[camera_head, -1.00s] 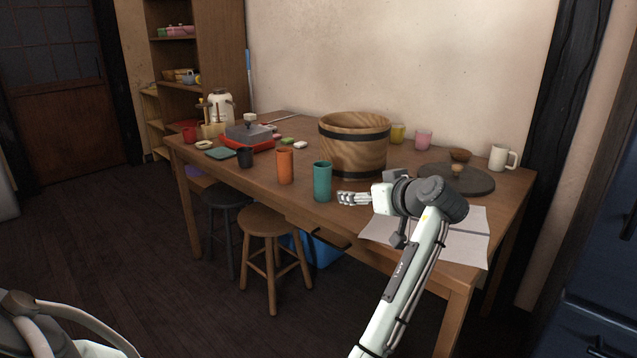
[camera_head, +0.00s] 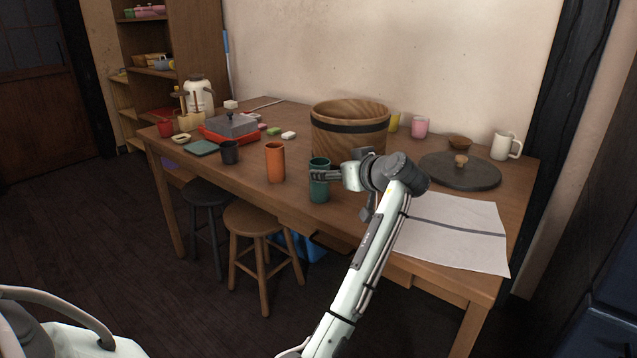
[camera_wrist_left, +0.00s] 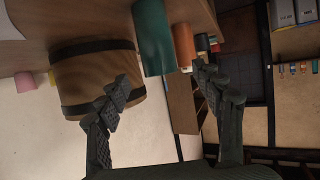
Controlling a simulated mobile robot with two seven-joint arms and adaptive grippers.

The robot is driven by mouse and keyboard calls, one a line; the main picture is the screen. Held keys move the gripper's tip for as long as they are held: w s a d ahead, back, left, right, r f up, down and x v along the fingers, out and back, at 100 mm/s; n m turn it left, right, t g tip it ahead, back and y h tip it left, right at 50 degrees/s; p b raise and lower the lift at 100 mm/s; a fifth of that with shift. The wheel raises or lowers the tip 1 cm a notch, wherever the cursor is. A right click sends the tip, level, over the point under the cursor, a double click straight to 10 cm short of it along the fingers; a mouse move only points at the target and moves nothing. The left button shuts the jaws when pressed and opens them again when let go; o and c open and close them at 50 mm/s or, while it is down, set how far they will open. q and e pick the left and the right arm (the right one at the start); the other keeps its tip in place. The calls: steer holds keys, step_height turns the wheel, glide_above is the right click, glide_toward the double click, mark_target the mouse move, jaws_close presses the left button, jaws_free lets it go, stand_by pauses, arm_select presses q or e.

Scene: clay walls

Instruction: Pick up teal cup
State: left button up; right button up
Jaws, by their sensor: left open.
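The teal cup (camera_head: 319,190) stands upright near the front edge of the wooden table. My left gripper (camera_head: 325,175) reaches in from the right at the height of the cup's upper part, and a finger covers part of the cup. In the left wrist view the open fingers (camera_wrist_left: 162,82) point toward the teal cup (camera_wrist_left: 154,38), which lies between their lines. Whether they touch it cannot be told. My right gripper is not in view.
An orange cup (camera_head: 275,162) stands left of the teal cup. A large wooden bucket (camera_head: 348,145) stands close behind it. White paper (camera_head: 455,235) lies to the right, before a dark round board (camera_head: 480,176). Stools (camera_head: 255,220) stand below.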

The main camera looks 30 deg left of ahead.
mark_target(325, 166)
arm_select(q)
steer(key=x, duration=0.5)
steer(key=shift+w+a+r+p, duration=0.15)
steer(key=shift+w+r+p, duration=0.05)
steer(key=shift+r+p, duration=0.15)
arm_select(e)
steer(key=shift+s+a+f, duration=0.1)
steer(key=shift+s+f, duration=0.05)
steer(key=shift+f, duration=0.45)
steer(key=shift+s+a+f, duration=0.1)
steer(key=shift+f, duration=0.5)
arm_select(q)
steer(key=shift+c, duration=0.5)
jaws_close()
